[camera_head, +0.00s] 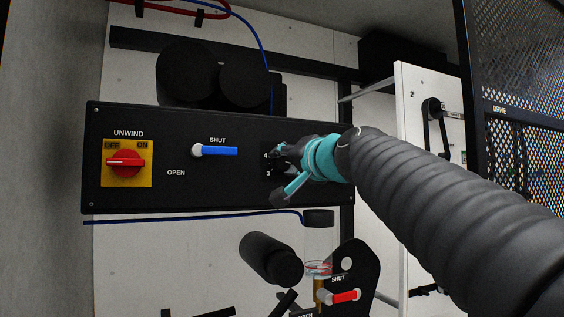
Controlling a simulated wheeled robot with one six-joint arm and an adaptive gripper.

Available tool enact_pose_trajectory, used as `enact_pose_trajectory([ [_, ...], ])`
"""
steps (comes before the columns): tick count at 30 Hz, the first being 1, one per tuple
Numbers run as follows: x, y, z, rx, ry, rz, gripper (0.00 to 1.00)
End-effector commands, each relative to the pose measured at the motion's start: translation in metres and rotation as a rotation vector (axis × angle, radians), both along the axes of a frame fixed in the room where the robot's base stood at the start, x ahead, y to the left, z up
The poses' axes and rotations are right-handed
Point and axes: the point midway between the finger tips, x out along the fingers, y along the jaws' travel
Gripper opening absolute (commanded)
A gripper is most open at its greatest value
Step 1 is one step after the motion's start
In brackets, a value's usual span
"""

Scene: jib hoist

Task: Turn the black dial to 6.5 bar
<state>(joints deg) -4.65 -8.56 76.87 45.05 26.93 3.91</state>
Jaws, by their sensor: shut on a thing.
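My gripper (279,172) is at the right part of the black control panel (230,198), reached from the right by my dark, ribbed arm. Its fingers are shut on the black dial (269,160), which is mostly hidden behind them. A few scale marks, including what looks like a 3, show just left of the fingers. The dial's pointer and the rest of its scale are covered, so its setting cannot be read.
On the same panel are a red UNWIND switch (126,162) on a yellow plate and a blue lever (219,151) pointing right, by SHUT. Below is a red lever (345,296). A mesh door (520,90) labelled DRIVE stands at the right, beside a white panel (415,160).

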Motion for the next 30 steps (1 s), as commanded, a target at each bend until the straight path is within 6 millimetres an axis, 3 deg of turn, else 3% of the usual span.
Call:
enact_pose_trajectory([
  [6,0.000,0.000,0.000,-0.001,-0.001,-0.001,0.05],
  [7,0.000,0.000,0.000,-0.001,-0.001,-0.001,0.42],
  [10,0.000,0.000,0.000,-0.001,-0.001,-0.001,0.65],
  [22,-0.005,-0.002,0.000,-0.002,-0.001,0.001,0.65],
  [30,-0.045,-0.020,0.000,-0.001,-0.003,-0.004,0.65],
])
